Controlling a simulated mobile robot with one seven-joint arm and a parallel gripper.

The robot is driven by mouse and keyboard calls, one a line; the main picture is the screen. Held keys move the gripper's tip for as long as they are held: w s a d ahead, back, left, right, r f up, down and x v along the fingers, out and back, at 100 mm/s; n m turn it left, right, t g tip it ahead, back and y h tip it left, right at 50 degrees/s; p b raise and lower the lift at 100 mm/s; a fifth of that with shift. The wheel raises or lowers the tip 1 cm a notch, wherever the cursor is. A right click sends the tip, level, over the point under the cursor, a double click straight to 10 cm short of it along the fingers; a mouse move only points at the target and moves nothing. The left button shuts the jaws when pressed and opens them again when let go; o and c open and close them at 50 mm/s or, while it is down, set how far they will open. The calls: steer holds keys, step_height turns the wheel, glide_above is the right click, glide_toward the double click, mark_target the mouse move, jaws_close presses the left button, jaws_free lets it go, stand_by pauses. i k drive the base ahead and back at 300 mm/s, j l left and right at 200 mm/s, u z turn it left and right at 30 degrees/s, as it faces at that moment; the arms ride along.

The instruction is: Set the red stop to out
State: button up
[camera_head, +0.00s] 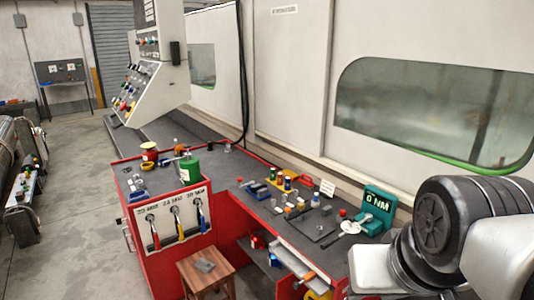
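I cannot tell for certain which part is the red stop. A small red knob (343,212) stands on the dark bench top beside a green box with a display (376,208). A white panel (168,240) on the front of the red cabinet carries several levers, one with a red handle (156,240). At this size I cannot read the position of the knob or the lever. My arm fills the lower right and covers part of the bench's right end. My gripper's fingers do not show.
A red workbench (235,185) holds several small parts, a green can (190,170) and a dark plate (313,223). A wooden stool (205,270) stands before the cabinet. A tilted control console (145,85) rises behind. The grey floor (80,200) at left is open.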

mark_target(123, 106)
steer(key=i+j+u, duration=0.2)
steer(key=i+u, duration=0.5)
steer(key=u, duration=0.15)
steer(key=i+u, duration=0.5)
steer(key=i, duration=1.25)
